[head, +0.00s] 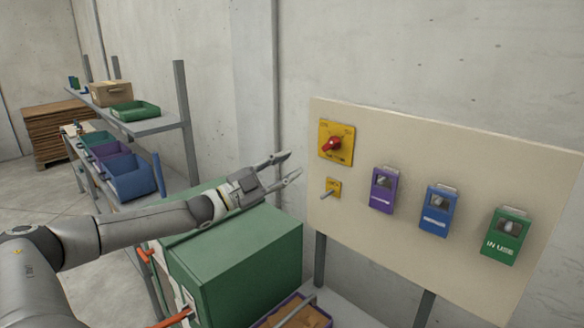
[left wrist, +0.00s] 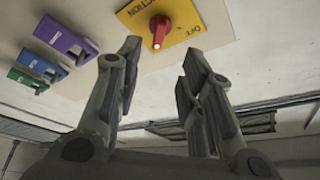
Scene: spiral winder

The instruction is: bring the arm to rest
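My left gripper (head: 290,168) is open and empty in the head view, above the green machine cabinet and a little left of the panel board. In the left wrist view its two fingers (left wrist: 157,80) stand apart with nothing between them. The red rotary switch (head: 333,144) on its yellow plate is on the board just right of the fingertips. The red knob (left wrist: 160,30) also shows in the left wrist view, beyond the fingers and apart from them. My right gripper is in neither view.
The beige panel board (head: 400,255) carries a small yellow-plated lever (head: 332,188) and purple (head: 384,190), blue (head: 438,211) and green (head: 506,236) lockout boxes. The green cabinet (head: 240,255) stands below my arm. A shelf rack (head: 185,120) with bins is at the left.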

